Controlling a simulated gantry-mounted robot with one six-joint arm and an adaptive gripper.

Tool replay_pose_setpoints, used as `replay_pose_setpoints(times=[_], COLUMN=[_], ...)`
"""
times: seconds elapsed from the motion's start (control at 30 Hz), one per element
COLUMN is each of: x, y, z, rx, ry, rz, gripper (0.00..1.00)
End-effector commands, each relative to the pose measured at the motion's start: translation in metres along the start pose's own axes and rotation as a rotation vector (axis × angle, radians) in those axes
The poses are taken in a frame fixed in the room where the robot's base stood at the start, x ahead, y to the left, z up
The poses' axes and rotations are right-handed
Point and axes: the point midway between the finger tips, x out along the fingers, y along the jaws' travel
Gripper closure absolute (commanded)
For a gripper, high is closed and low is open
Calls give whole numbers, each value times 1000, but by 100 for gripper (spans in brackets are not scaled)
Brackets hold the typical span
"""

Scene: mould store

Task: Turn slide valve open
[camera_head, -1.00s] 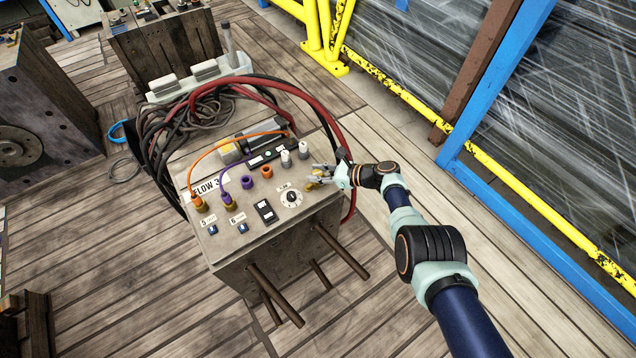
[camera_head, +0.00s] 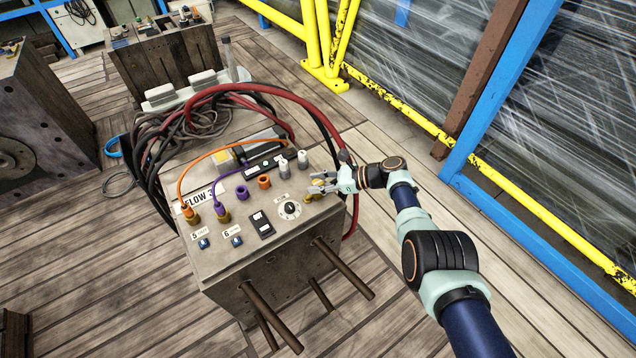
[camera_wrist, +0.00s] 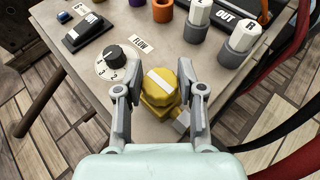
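A yellow valve knob with a white stripe across its top (camera_wrist: 161,82) sits at the corner of the panel box in the wrist view. In the head view the yellow valve (camera_head: 309,197) is at the box's right edge, partly hidden by my gripper (camera_head: 321,188). My gripper (camera_wrist: 160,68) has one finger on each side of the knob in the wrist view. The fingers look open, with narrow gaps to the knob; contact is not clear. The white stripe lies diagonally, upper left to lower right. A small metal fitting (camera_wrist: 181,118) sticks out at the valve's lower right.
A black numbered dial (camera_wrist: 114,55) marked FLOW is left of the knob. A black rocker switch (camera_head: 262,224) and grey-white plugs (camera_wrist: 240,34) are nearby. Red hoses (camera_head: 335,130) arch behind. A yellow rail (camera_head: 400,98) runs to the right.

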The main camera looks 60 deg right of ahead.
Motion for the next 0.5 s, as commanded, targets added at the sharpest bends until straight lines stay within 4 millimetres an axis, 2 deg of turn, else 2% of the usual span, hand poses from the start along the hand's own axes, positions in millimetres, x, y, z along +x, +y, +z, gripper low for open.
replay_pose_setpoints(times=[0.03,0.1,0.5], x=[0,0,-6], y=[0,0,-1], z=[0,0,-1], rx=[0,0,-1], ry=[0,0,-2], rz=[0,0,-2], gripper=[49,39,39])
